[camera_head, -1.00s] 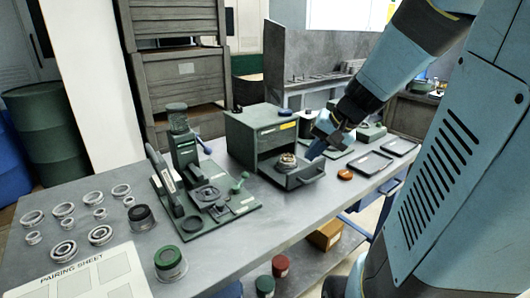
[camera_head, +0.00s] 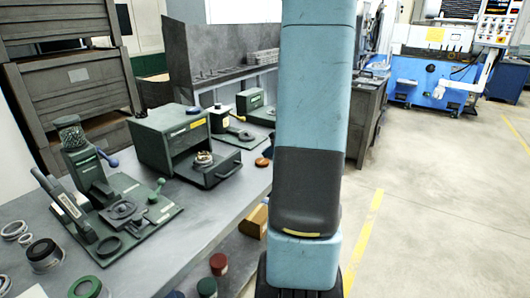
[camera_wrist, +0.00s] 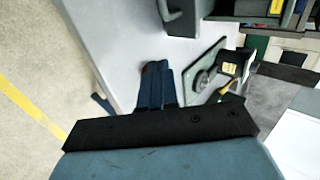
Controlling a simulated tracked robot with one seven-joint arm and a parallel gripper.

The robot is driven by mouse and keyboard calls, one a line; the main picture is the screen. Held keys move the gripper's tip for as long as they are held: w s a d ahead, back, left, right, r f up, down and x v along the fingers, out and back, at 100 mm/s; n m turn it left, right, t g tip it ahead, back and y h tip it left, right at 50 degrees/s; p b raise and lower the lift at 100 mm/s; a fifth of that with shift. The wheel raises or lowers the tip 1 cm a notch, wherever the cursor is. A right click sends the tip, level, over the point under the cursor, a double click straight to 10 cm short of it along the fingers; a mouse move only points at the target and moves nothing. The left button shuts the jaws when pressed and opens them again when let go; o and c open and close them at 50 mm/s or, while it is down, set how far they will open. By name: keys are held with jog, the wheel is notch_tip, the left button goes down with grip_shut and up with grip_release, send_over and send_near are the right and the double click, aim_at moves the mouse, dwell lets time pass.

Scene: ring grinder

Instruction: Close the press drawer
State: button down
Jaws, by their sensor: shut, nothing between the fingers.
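The press (camera_head: 172,135) is a dark green box on the bench. Its drawer (camera_head: 208,172) stands pulled out at the front, with a dark handle (camera_head: 229,170) and a small metal ring stack (camera_head: 203,159) resting on it. In the wrist view, a grey-green handle-like part (camera_wrist: 181,18) at the top edge appears to be the drawer handle. My gripper (camera_wrist: 158,70) has its blue fingers together and empty, over the bench and apart from that part. My arm hides the gripper in the head view.
A green fixture plate (camera_head: 125,215) with a hopper stands left of the press. A small green device (camera_head: 225,125) stands behind it to the right. An orange puck (camera_head: 262,162) lies right of the drawer. Open floor (camera_head: 430,200) lies to the right.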

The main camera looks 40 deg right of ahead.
aim_at(241, 161)
jog(key=x, duration=0.7)
jog(key=shift+w+a+f, duration=0.15)
jog(key=shift+w+f, duration=0.05)
jog(key=shift+w+a, duration=0.2)
jog(key=shift+w, duration=0.35)
jog(key=shift+w+a, duration=0.2)
jog(key=shift+w, duration=0.35)
jog(key=shift+w+a, duration=0.25)
jog(key=shift+w, duration=0.55)
jog(key=shift+w, duration=0.1)
